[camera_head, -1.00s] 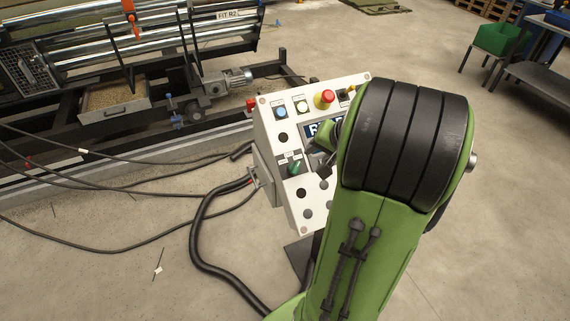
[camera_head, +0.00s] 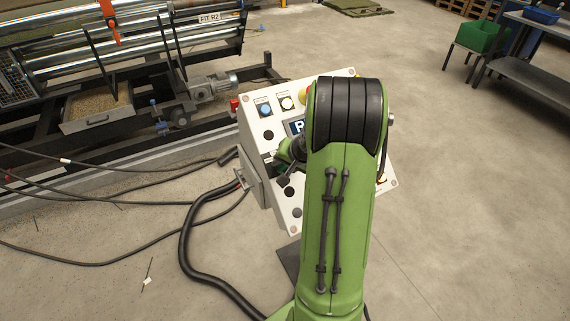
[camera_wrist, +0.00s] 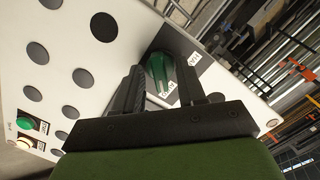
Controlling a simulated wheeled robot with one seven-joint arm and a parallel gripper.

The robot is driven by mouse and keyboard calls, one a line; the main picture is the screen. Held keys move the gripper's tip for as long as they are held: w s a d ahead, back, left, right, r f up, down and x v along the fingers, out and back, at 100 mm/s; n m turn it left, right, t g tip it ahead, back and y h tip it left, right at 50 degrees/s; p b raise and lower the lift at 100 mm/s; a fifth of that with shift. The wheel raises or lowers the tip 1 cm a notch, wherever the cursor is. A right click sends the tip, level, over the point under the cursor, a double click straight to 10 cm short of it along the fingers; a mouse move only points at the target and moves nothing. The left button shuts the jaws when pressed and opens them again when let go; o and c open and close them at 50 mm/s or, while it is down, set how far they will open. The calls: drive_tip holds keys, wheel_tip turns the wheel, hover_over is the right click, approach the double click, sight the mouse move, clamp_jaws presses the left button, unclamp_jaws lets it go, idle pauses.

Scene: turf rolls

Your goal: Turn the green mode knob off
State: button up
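The green mode knob (camera_wrist: 157,75) shows in the wrist view on the white control panel (camera_wrist: 45,70), with white lettered labels beside it. My gripper (camera_wrist: 160,68) has its two dark fingers apart, one on each side of the knob. I cannot tell whether the fingers touch it. In the head view my arm covers much of the panel (camera_head: 256,150), and the knob is hidden behind my wrist.
A green button (camera_wrist: 27,123) shows in the wrist view. Thick black cables (camera_head: 190,240) leave the panel's left side. Open floor lies right.

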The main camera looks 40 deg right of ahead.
clamp_jaws()
drive_tip(key=n+b, duration=0.2)
drive_tip(key=n, duration=0.1)
drive_tip(key=shift+a+f+n+g+b, duration=0.1)
drive_tip(key=shift+f+n+g+b, duration=0.05)
drive_tip(key=shift+n+g+b, duration=0.2)
drive_tip(key=n+h+b, duration=0.1)
drive_tip(key=n+b, duration=0.1)
drive_tip(key=n, duration=0.2)
drive_tip(key=shift+a+n+b, duration=0.1)
drive_tip(key=shift+n+b, duration=0.15)
drive_tip(key=shift+b, duration=0.05)
idle(0.3)
drive_tip(key=shift+o, duration=0.3)
unclamp_jaws()
